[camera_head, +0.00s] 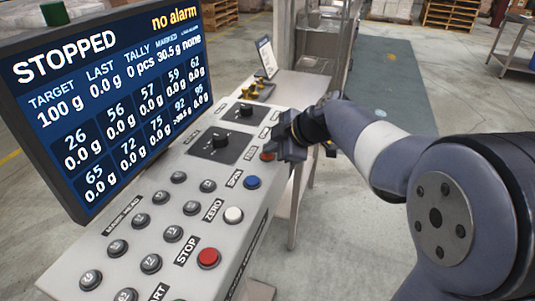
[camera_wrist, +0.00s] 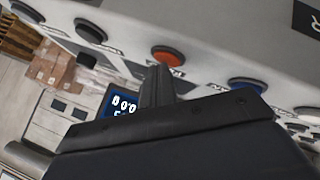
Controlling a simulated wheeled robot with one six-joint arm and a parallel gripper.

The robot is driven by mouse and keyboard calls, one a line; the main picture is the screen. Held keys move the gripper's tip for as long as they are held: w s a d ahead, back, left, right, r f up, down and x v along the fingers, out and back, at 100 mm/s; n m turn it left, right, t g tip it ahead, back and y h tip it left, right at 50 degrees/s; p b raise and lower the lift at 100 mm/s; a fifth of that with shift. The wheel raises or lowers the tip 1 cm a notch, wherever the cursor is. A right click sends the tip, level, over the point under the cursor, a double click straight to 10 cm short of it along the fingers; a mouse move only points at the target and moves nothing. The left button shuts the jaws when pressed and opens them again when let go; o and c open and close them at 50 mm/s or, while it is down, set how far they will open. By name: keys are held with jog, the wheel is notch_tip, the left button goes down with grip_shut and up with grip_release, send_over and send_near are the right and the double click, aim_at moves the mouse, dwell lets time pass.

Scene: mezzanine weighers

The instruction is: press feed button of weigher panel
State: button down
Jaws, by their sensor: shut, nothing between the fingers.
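The weigher panel (camera_head: 215,170) is a sloping light-grey console. An orange-red button (camera_head: 267,156) sits at its right edge, partly covered by my gripper, with a small dark label beside it that I cannot read for sure. The same button (camera_wrist: 177,55) shows in the wrist view, just beyond my fingertips. My gripper (camera_head: 279,150) is shut and empty, hanging close over the button. In the wrist view the closed fingers (camera_wrist: 158,75) point at the button's near edge and overlap its label. Whether they touch it I cannot tell.
A blue button (camera_head: 252,182), a white button (camera_head: 233,215) and a red stop button (camera_head: 208,258) line the same edge. The screen (camera_head: 115,85) reads STOPPED and "no alarm". Black knobs (camera_head: 247,111) sit further back. Open floor (camera_head: 335,235) lies right of the console.

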aim_at(271, 156)
jog(key=shift+r, duration=0.8)
jog(key=shift+r+p, duration=1.3)
jog(key=shift+r, duration=1.25)
jog(key=shift+f, duration=0.15)
jog(key=shift+f+b, duration=0.4)
jog(key=shift+f, duration=0.2)
jog(key=shift+r+p, duration=0.2)
jog(key=shift+p, duration=0.6)
jog(key=p, duration=0.4)
jog(key=shift+r, duration=0.35)
